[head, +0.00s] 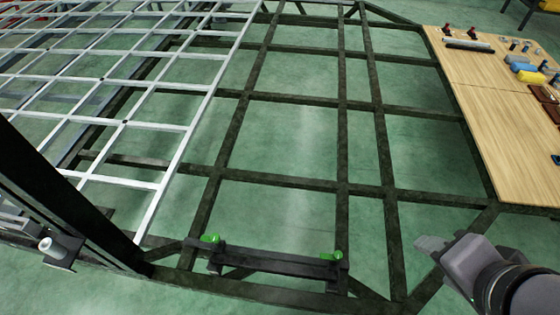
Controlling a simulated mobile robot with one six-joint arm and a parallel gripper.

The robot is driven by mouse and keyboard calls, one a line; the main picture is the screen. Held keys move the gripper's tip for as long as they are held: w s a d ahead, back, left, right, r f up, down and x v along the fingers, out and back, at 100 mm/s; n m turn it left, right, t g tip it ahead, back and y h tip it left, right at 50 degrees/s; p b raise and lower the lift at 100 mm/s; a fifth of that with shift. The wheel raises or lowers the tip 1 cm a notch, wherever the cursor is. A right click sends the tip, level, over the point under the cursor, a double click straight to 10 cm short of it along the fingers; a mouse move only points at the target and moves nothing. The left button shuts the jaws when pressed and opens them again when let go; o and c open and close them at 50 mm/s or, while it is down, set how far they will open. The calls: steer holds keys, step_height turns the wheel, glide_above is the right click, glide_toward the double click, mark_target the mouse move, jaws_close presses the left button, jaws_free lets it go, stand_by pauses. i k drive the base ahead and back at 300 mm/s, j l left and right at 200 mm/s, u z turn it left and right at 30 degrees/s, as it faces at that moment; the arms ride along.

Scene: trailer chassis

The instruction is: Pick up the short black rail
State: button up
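A short black rail (277,265) lies across the near end of the dark chassis frame (343,150). A bright green piece sits at each end of it, one at the left (210,239) and one at the right (338,255). My gripper (428,243) is at the lower right, apart from the rail and to its right, with its grey tip pointing left. Its fingers are seen from the side, so their opening does not show. I see nothing held at the tip.
A white grid frame (125,122) covers the chassis on the left. A wooden table (493,120) at the right holds a dark rod (468,44), a yellow block (530,77) and several small parts. Green floor shows between the chassis bars.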

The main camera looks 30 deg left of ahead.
mark_target(237, 261)
steer(key=u, duration=1.75)
steer(key=i+j+u, duration=0.1)
steer(key=u, duration=0.25)
steer(key=i+j+u, duration=0.15)
steer(key=u, duration=0.15)
